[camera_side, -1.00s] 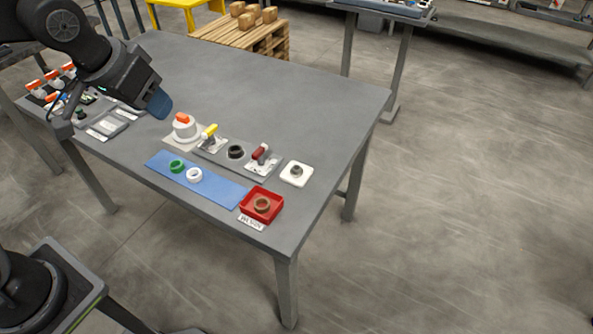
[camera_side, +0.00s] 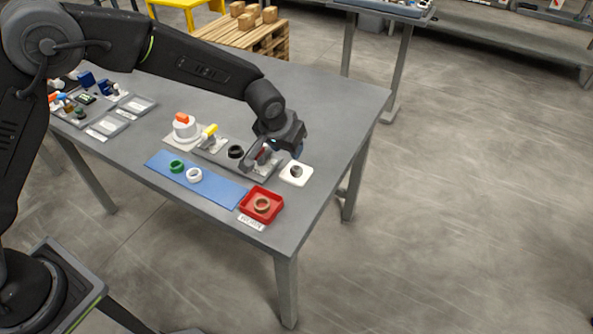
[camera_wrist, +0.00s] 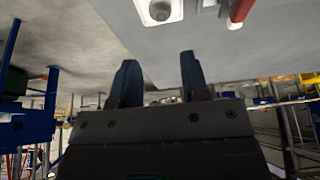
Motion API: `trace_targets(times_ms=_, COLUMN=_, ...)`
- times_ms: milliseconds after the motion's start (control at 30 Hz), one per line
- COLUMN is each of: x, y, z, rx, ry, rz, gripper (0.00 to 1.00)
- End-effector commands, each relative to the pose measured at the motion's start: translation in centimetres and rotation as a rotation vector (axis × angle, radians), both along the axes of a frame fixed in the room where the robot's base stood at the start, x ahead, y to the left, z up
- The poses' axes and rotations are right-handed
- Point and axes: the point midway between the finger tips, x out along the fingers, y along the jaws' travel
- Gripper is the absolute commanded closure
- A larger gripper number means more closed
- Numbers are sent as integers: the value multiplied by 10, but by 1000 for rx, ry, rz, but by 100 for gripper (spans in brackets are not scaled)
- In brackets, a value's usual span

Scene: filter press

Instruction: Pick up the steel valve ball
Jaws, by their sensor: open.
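The steel valve ball (camera_side: 296,171) appears as a small grey round thing on a white square holder (camera_side: 287,178) near the right end of the table. In the wrist view, the ball (camera_wrist: 160,10) sits in its holder at the top edge, partly cut off. My gripper (camera_side: 297,151) is above the table, just behind and above the holder in the side view. In the wrist view, my gripper (camera_wrist: 159,65) shows two blue fingers spread apart with nothing between them. It is apart from the ball.
A red-handled clamp (camera_wrist: 240,12) stands near the holder, mostly hidden by my arm in the side view. A red tray (camera_side: 276,208) with a tan ring is in front. A blue mat (camera_side: 220,188) holds green and white rings. The right table edge is close.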

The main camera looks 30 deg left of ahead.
Motion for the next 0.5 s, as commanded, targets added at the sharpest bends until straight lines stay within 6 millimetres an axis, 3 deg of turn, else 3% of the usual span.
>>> trace_targets(times_ms=200, x=16, y=1, z=-42, rx=1, ry=5, rz=3, gripper=58)
trace_targets(times_ms=500, x=26, y=1, z=-65, rx=0, ry=2, rz=2, gripper=58)
